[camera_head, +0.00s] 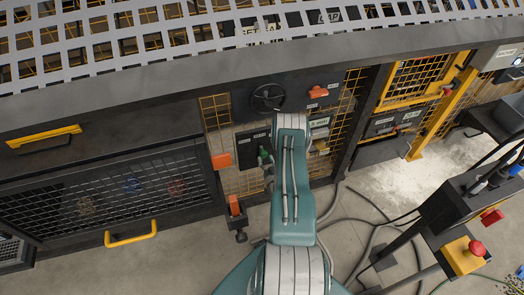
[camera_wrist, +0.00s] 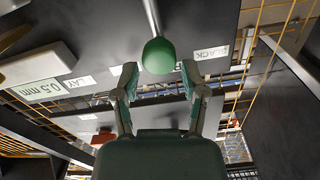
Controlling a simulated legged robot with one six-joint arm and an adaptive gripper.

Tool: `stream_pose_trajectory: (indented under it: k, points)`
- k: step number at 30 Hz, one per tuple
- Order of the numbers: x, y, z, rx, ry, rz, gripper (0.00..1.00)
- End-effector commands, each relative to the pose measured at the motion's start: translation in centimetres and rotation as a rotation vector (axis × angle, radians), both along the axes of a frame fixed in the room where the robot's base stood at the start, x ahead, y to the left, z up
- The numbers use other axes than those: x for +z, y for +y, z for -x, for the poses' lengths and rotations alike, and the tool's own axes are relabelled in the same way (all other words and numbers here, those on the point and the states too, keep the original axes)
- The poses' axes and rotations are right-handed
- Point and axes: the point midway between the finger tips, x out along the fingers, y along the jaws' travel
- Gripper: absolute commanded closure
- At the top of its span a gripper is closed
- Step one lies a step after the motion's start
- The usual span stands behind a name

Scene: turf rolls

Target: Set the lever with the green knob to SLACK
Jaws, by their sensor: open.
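The green knob (camera_wrist: 158,55) sits on the end of a grey metal rod (camera_wrist: 152,16) that comes down from the top of the wrist view. My gripper (camera_wrist: 159,68) is open, with one finger on each side of the knob in the picture. Gaps show on both sides, and the depth between knob and fingertips is unclear. A label reading like SLACK (camera_wrist: 212,53) is right of the knob, and one ending in LAY (camera_wrist: 79,82) is to its left. In the head view the green knob (camera_head: 264,156) shows beside my arm, on a dark panel (camera_head: 235,151); my arm hides my gripper.
A black handwheel (camera_head: 268,97) and an orange handle (camera_head: 318,91) are above the panel. Yellow mesh (camera_head: 215,110) and an orange block (camera_head: 221,160) are close by. A pale block (camera_wrist: 38,65) and a 0.5 mm label (camera_wrist: 40,90) are at left in the wrist view.

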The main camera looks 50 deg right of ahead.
Motion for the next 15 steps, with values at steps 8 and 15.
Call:
stream_pose_trajectory:
  k: [8,15]
  points:
    - [0.0,-2.1,-3.8,0.001,-0.002,0.001,0.44]
    - [0.0,-2.5,-4.5,0.000,-0.001,0.000,0.44]
